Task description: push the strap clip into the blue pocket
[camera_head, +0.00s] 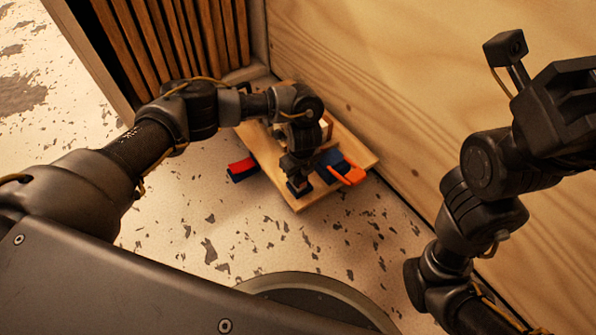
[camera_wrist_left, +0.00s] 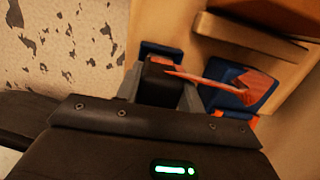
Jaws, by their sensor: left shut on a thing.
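My left gripper (camera_head: 299,178) is low over the front part of a wooden board (camera_head: 296,205), pointing down. In the left wrist view, its fingers (camera_wrist_left: 166,84) are shut on a dark strap clip (camera_wrist_left: 155,82). A thin orange-red strap (camera_wrist_left: 200,79) runs from the clip to the right. The blue pocket (camera_head: 298,190) shows under the fingertips, and its edge shows behind them in the wrist view (camera_wrist_left: 161,50). The fingers hide most of the pocket, so I cannot tell how far the clip is in. My right gripper (camera_head: 568,100) is raised at the right, its jaws unclear.
A blue block (camera_head: 331,158) with an orange part (camera_head: 351,176) sits on the board right of my left gripper. A plywood wall (camera_head: 400,90) stands close behind. The speckled floor in front is free.

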